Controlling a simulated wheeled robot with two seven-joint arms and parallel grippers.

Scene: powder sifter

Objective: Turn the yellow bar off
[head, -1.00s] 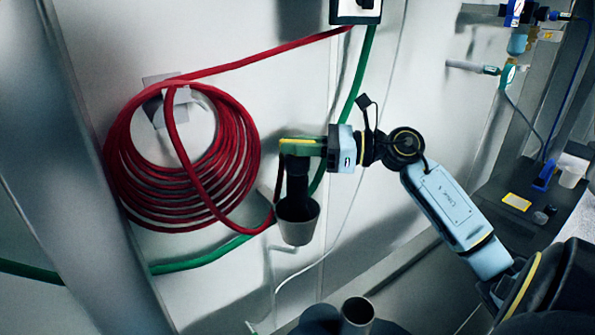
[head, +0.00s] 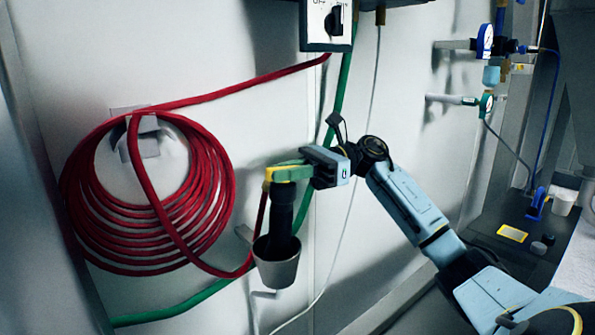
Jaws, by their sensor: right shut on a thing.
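My right gripper (head: 290,172) comes in from the right and is shut at the yellow bar (head: 272,177). A green piece lies along the bar, between it and my gripper's body. The bar sits at the top of a black upright cylinder (head: 281,208), whose lower end goes into a grey cup (head: 277,269) by the wall. My fingers and the bar overlap, so the exact contact is hard to see. My left gripper is not in view.
A coiled red hose (head: 80,190) hangs on the wall at left, and part of it runs beside the cup. A green hose (head: 170,308) passes behind. A switch box (head: 314,25) is above. Gauges (head: 485,40) and a dark counter (head: 480,215) are at right.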

